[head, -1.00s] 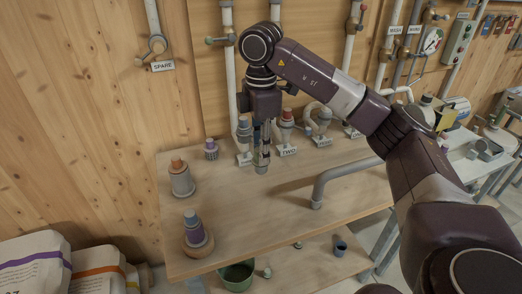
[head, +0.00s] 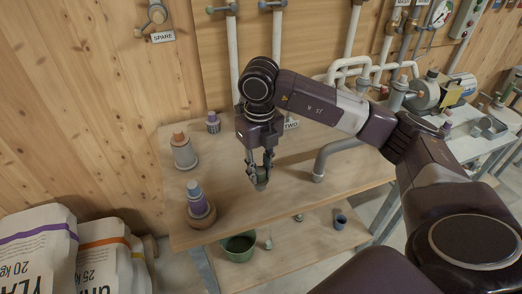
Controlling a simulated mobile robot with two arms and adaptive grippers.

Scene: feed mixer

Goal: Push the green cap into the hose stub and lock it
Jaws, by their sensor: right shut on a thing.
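My right gripper (head: 261,178) points down over the wooden bench (head: 235,207). It is shut on a small grey-green piece, probably the green cap (head: 261,184), which is mostly hidden between the fingers. I cannot tell whether the piece touches the bench top. No hose stub can be made out for certain; the row of stubs at the back of the bench is hidden behind my right arm, with only a label, TWO (head: 291,125), showing. My left gripper is not in view.
A purple cap (head: 213,122) is at the back. A green bowl (head: 239,244) sits below.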

